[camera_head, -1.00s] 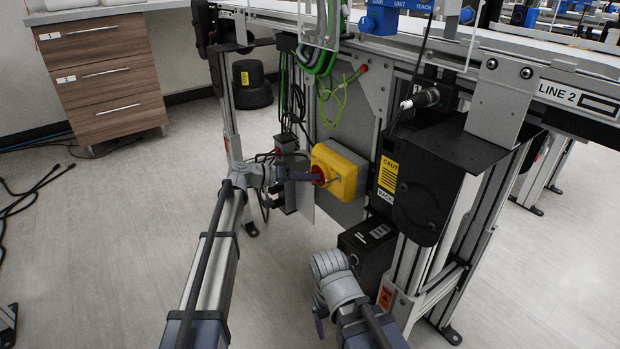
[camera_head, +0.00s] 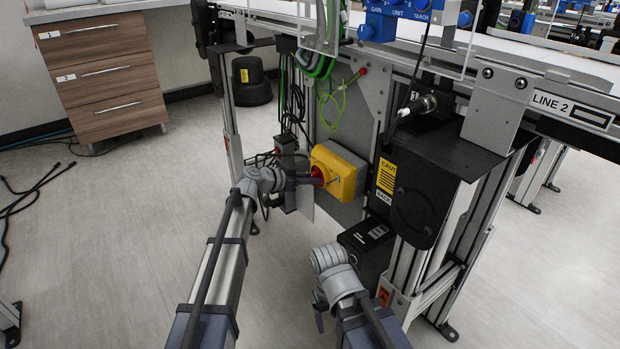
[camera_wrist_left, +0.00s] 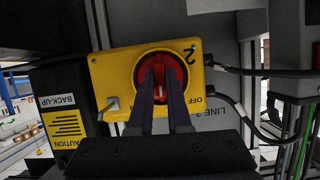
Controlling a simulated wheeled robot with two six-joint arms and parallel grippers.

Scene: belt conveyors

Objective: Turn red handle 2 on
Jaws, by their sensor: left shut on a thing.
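A yellow switch box (camera_head: 345,178) carries the red handle (camera_head: 319,173) on its front, low under the conveyor. The left wrist view shows the box (camera_wrist_left: 108,72) close up, with a "2" and "OFF" printed at its right side. My left gripper (camera_head: 311,178) is shut on the red handle. In the left wrist view its two dark fingers (camera_wrist_left: 160,82) stand on either side of the handle's grip (camera_wrist_left: 160,62), which lies upright in that picture and is partly hidden. My right arm shows at the bottom; its gripper (camera_head: 318,316) is mostly hidden behind its wrist.
A black box (camera_head: 367,245) and the conveyor leg stand right of the switch. Green cables (camera_head: 325,60) hang above it. A black motor housing (camera_head: 430,195) juts out at right.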

